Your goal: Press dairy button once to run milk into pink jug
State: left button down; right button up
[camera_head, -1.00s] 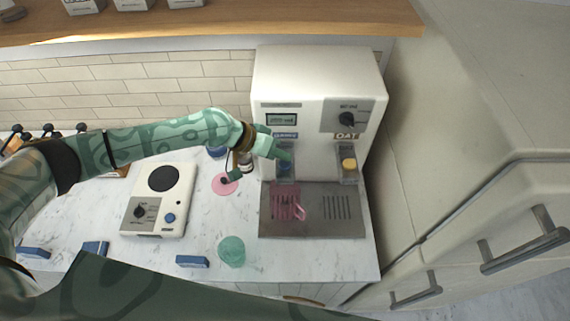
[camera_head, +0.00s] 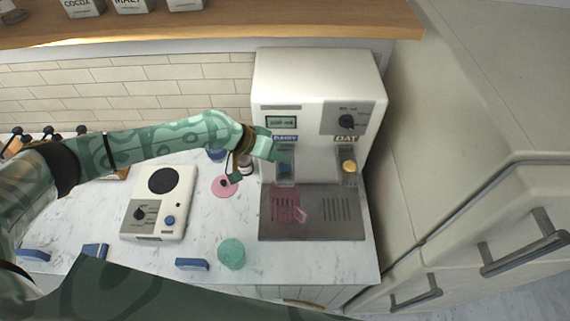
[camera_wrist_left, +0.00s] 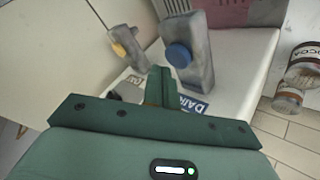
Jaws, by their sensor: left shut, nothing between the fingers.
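The white dispenser machine (camera_head: 318,100) has a DAIRY label (camera_head: 285,138) at left and an OAT label (camera_head: 346,139) at right. The blue dairy button (camera_head: 285,168) sits on the grey block under the DAIRY label; it shows clearly in the left wrist view (camera_wrist_left: 179,55). The see-through pink jug (camera_head: 287,207) stands on the drip tray below it; part shows in the left wrist view (camera_wrist_left: 220,12). My left gripper (camera_head: 287,157) is shut and empty, its tips close to the button. The wrist view shows the tips (camera_wrist_left: 160,72) beside the button, apparently apart from it. My right gripper is out of view.
The yellow oat button (camera_head: 349,166) is to the right above the grey drip tray (camera_head: 338,228). A white scale-like device (camera_head: 158,202), a pink disc (camera_head: 224,187), a green cup (camera_head: 231,253) and a blue block (camera_head: 192,264) are on the marble counter. A shelf (camera_head: 220,24) runs above.

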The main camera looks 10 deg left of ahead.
aim_at(280, 167)
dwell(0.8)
pick_arm(q)
jog(key=shift+f, duration=0.4)
jog(key=shift+f+b, duration=0.55)
jog(key=shift+b, duration=0.05)
dwell(0.5)
jog(key=shift+r, duration=0.15)
jog(key=shift+r+p, duration=0.85)
jog(key=shift+p, duration=0.1)
notch_tip(280, 167, up, 5)
jog(key=p, duration=0.5)
